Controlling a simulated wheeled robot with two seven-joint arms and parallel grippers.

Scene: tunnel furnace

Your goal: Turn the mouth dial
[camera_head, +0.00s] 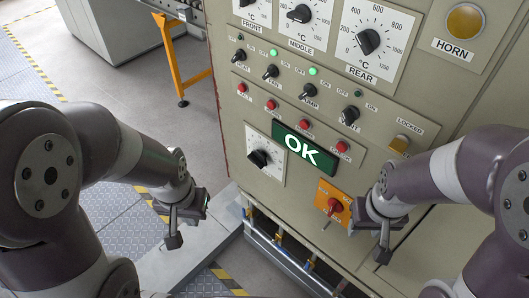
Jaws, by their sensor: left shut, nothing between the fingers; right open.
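A dial with a black knob (258,158) on a white scale plate sits low on the left of the control panel, beside the green OK display (304,147). I cannot read its label, so I cannot tell whether it is the mouth dial. Three larger dials above are labelled FRONT (246,4), MIDDLE (299,14) and REAR (367,41). My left gripper (173,240) is shut and empty, below and left of the low dial, apart from the panel. My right gripper (371,238) is open and empty, just right of the red rotary switch.
The red rotary switch (334,206) sits on an orange plate. Rows of black switches and red buttons (304,124) cross the panel, with a locker button (399,143) at right. Pipes (281,237) run along its base.

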